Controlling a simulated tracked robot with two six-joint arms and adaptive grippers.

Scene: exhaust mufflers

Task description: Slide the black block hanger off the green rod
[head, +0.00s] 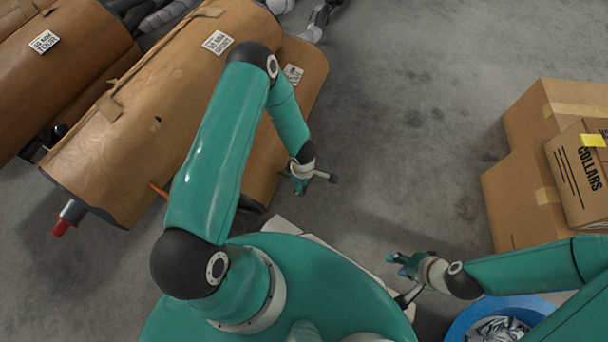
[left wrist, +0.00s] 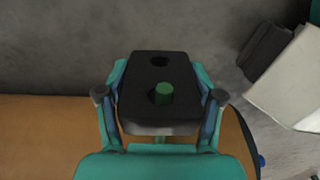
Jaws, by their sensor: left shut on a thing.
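The black block hanger (left wrist: 150,78) fills the middle of the left wrist view. It has two holes. The green rod (left wrist: 163,93) shows its round end in the nearer hole, so the hanger is still around it; the farther hole is empty. My left gripper (left wrist: 161,105) is shut on the hanger, one finger on each side. In the head view my left gripper (head: 300,180) is beside the brown wrapped muffler, and the hanger and rod cannot be made out there. My right gripper (head: 402,263) is away to the right above the floor, with nothing visible in it.
Brown wrapped mufflers (head: 150,110) with white labels lie at the left. A red-tipped pipe end (head: 63,226) sticks out at lower left. Cardboard boxes (head: 525,190) stand at the right, and a blue bin (head: 462,325) at lower right. The grey floor between is clear.

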